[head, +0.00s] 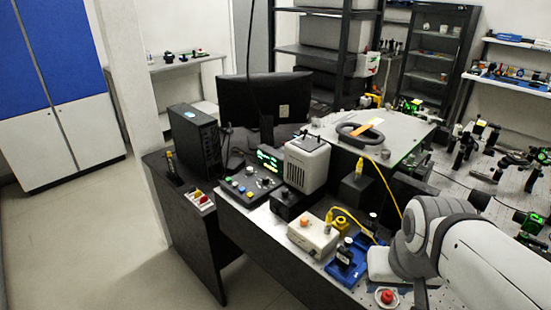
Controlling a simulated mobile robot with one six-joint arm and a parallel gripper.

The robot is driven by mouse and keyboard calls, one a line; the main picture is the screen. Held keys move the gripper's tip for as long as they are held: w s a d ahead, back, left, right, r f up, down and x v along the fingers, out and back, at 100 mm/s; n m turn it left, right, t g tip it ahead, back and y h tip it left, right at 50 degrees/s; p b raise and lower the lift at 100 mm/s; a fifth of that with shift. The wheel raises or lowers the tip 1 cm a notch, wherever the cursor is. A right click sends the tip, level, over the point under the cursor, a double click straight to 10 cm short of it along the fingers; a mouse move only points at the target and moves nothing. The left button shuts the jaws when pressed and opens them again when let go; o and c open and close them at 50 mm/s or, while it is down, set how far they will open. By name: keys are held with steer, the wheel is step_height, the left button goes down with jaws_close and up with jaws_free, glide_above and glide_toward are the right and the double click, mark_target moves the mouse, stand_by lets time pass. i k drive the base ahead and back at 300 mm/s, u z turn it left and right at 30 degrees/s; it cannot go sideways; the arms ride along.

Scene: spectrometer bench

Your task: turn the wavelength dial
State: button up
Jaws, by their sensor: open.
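I cannot tell for sure which part is the wavelength dial. A black control panel (252,188) with lit green displays and several small knobs or buttons stands on the bench left of centre. A beige upright unit (307,164) stands just right of it. A low cream box (313,235) with an orange-topped part lies nearer the front. My gripper is not visible; only pale links of my arm show at the lower right, and they cover part of the bench there.
A black computer tower (195,139) and monitor (265,97) stand behind the panel. A blue device (346,262), a yellow cable (388,186) and a red button (387,296) are near my arm. A perforated optics table (494,187) is at right. The floor (92,232) at left is clear.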

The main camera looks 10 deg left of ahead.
mark_target(265, 179)
steer(key=z, duration=2.45)
steer(key=k, duration=1.25)
steer(key=u, duration=2.25)
steer(key=i, duration=0.6)
steer(key=u, duration=0.05)
